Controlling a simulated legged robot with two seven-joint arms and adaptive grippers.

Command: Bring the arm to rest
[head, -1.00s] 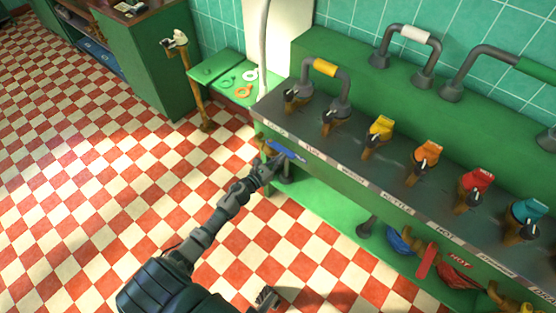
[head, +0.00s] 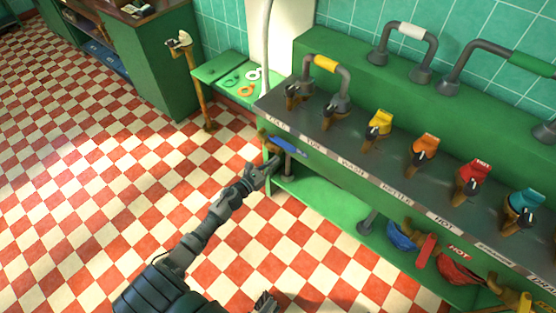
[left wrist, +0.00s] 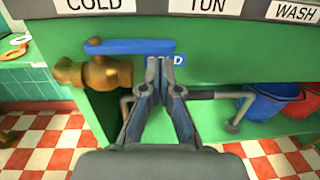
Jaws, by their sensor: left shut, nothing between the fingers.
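My left gripper (head: 268,166) is shut and empty in front of the green counter, just below the blue lever (head: 288,147) at the counter's left end. In the left wrist view, my left fingertips (left wrist: 165,66) are together in front of a blue label that they partly cover. There the blue lever (left wrist: 115,46) lies level on a brass valve (left wrist: 95,74), left of the fingers. The fingers hold neither. A dark piece at the bottom edge of the head view (head: 265,303) looks like part of my right gripper; its jaws are unclear.
The counter (head: 400,188) carries several coloured taps and has a lower shelf (head: 330,208) with blue and red buckets. A small green bench (head: 215,68) with rings and a brown post (head: 197,85) stand at the back left. The checkered floor (head: 90,170) is clear at left.

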